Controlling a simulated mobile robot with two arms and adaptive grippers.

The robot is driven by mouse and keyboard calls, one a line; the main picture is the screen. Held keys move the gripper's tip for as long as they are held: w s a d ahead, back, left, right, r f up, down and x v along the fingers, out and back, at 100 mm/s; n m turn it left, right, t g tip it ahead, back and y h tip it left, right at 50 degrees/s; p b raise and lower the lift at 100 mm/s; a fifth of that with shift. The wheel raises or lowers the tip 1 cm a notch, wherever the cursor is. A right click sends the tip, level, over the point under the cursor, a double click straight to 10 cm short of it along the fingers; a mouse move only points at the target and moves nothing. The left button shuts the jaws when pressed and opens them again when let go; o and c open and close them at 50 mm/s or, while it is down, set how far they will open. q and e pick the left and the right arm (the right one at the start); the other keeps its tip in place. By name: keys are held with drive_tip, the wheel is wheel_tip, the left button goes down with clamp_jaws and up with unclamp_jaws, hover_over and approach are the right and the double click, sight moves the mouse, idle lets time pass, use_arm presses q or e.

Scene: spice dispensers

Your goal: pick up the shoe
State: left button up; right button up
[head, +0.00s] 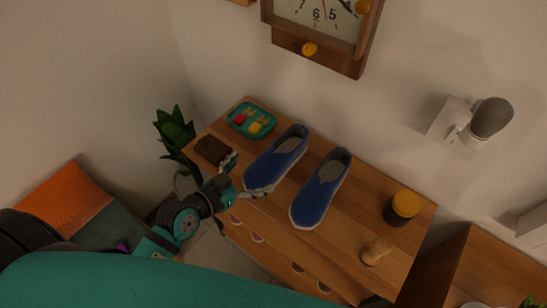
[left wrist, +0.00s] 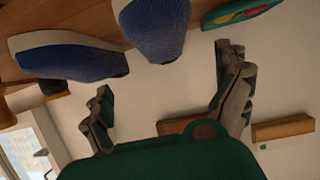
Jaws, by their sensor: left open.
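Two blue slip-on shoes with pale soles stand side by side on a wooden cabinet top. The left shoe (head: 275,160) is closest to my left gripper (head: 249,175), which is open and empty at its toe end. The right shoe (head: 320,190) stands apart from it. In the left wrist view, the left shoe (left wrist: 155,28) is at the top, beyond the gap between my spread fingers (left wrist: 163,68). The right shoe (left wrist: 70,58) is at upper left there. No contact is clear. My right gripper is not in view.
A teal tray (head: 237,115) with small colored items and a dark brown block (head: 212,150) are left of the shoes. A yellow-lidded jar (head: 402,207) and a wooden knob-like object (head: 375,251) are at right. A clock (head: 318,25) hangs behind; a plant (head: 174,130) stands left.

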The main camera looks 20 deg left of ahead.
sight(274, 158)
use_arm(q)
drive_tip(key=x, duration=0.6)
drive_tip(key=shift+w+f+p, duration=0.1)
drive_tip(key=shift+p, duration=0.2)
drive_tip(key=shift+w, duration=0.15)
drive_tip(key=x, duration=0.4)
drive_tip(key=shift+a+f+p, duration=0.3)
drive_tip(key=shift+f+p, duration=0.05)
drive_tip(key=shift+p, duration=0.05)
drive_tip(key=shift+w+d+f, duration=0.2)
drive_tip(key=shift+w+f, duration=0.05)
drive_tip(key=shift+w, duration=0.25)
drive_tip(key=shift+s, duration=0.1)
drive_tip(key=c, duration=1.4)
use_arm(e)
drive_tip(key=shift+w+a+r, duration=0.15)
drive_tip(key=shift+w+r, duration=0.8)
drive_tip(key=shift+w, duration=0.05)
